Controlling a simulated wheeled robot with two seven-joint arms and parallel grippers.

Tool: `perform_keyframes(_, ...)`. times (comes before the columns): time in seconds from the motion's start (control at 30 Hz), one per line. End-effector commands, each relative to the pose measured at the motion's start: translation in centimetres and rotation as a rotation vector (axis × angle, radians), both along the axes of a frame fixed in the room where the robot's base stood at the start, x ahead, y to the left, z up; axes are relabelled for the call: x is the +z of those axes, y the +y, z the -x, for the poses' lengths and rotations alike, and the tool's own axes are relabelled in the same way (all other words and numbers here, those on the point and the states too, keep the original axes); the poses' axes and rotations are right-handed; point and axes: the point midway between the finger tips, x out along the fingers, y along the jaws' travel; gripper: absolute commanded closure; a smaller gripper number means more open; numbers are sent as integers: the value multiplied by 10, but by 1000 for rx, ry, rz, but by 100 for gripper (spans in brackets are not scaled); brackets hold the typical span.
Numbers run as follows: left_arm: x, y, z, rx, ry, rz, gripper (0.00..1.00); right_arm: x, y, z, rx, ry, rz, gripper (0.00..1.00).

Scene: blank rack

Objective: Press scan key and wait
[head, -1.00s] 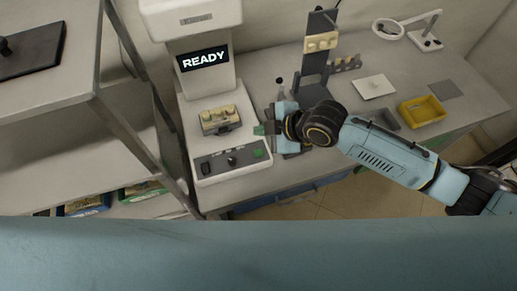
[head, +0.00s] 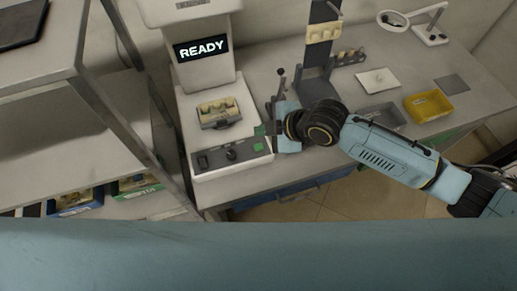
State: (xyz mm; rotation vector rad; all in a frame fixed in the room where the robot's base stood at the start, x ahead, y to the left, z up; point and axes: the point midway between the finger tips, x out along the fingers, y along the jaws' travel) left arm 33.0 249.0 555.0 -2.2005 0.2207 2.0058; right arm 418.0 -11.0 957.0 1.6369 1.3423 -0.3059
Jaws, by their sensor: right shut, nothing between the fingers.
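The scanner (head: 203,78) is a pale machine on the bench whose screen (head: 202,49) reads READY. A small tray of tooth-like blanks (head: 219,112) sits on its bed. The front control panel (head: 210,160) is dark, with a black knob (head: 232,154) in the middle and a green key (head: 258,147) at its right end. My right gripper (head: 268,129) is shut and empty, just right of and above the green key. Whether it touches the panel, I cannot tell. My left gripper is not in view.
To the right on the bench are a dark stand (head: 321,50), a yellow tray (head: 428,107), a grey tray (head: 381,117), a white plate (head: 376,79) and a ring magnifier (head: 392,20). A metal shelf (head: 90,95) stands close on the left.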

Motion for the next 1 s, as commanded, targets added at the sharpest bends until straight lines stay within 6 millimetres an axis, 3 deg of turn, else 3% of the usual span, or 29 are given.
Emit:
perform_keyframes(0.03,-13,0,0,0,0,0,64,-12,0,0,0,0,0,100)
perform_keyframes(0.17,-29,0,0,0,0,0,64,-28,0,0,0,0,0,100)
perform_keyframes(0.4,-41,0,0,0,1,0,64,-48,0,0,-1,0,-1,100)
perform_keyframes(1.0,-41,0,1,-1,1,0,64,-49,0,0,-1,0,-2,100)
